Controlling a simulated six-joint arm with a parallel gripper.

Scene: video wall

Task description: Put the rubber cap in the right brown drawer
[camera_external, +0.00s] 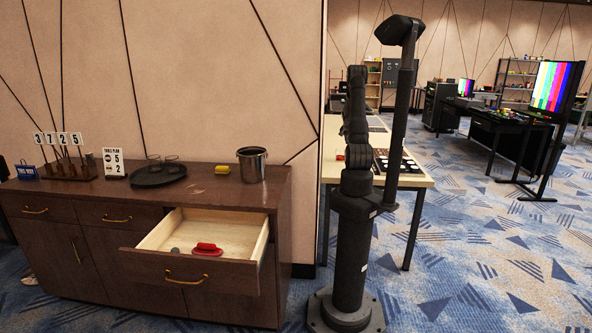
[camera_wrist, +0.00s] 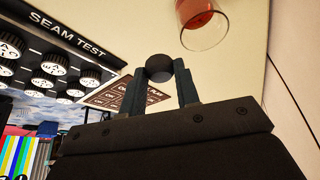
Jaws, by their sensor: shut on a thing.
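The rubber cap (camera_wrist: 159,68), a dark rounded piece, is held between the two fingertips of my gripper (camera_wrist: 159,82) in the wrist view. My gripper is shut on it, over or near the pale table top. In the external view my arm hides the gripper and the cap. The right brown drawer (camera_external: 160,270) is pulled open in the dark wooden cabinet (camera_external: 60,250), left of my arm. A red object (camera_external: 207,249) and a small grey round object (camera_external: 175,251) lie inside it. My gripper is well away from the drawer.
The cabinet top holds a metal bucket (camera_external: 252,164), a yellow block (camera_external: 222,170), a dark tray (camera_external: 158,174) and number cards. The pale table (camera_external: 413,180) also holds a seam test panel (camera_wrist: 62,45) with several round caps and a clear cup with red contents (camera_wrist: 203,22).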

